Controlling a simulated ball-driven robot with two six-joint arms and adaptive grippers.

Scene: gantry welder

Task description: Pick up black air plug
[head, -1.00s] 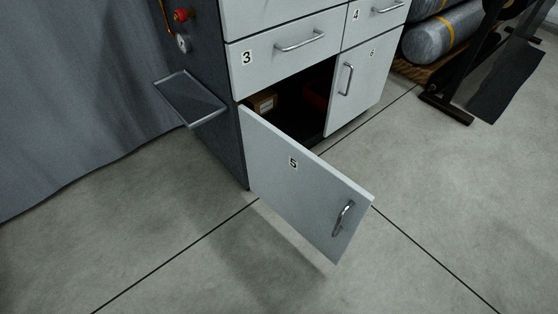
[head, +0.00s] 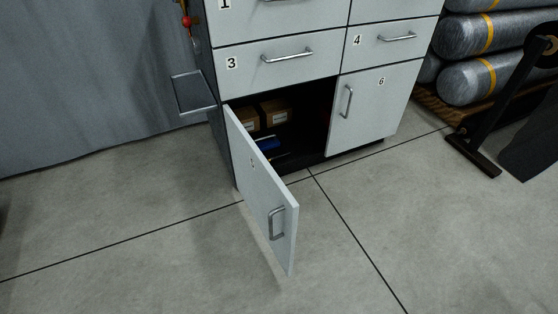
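No black air plug can be made out in the head view. The cabinet (head: 285,90) has its lower left door, number 5 (head: 262,195), standing open toward me. Inside the dark compartment are cardboard boxes (head: 273,112) and a blue item (head: 267,144); the rest of the inside is too dark to tell. Neither of my grippers is in view.
Door 6 (head: 372,108) and drawers 3 (head: 280,62) and 4 (head: 394,40) are shut. A small side shelf (head: 193,93) juts out at the cabinet's left. Wrapped rolls (head: 487,80) and a black stand (head: 476,145) are at the right. The front floor is clear.

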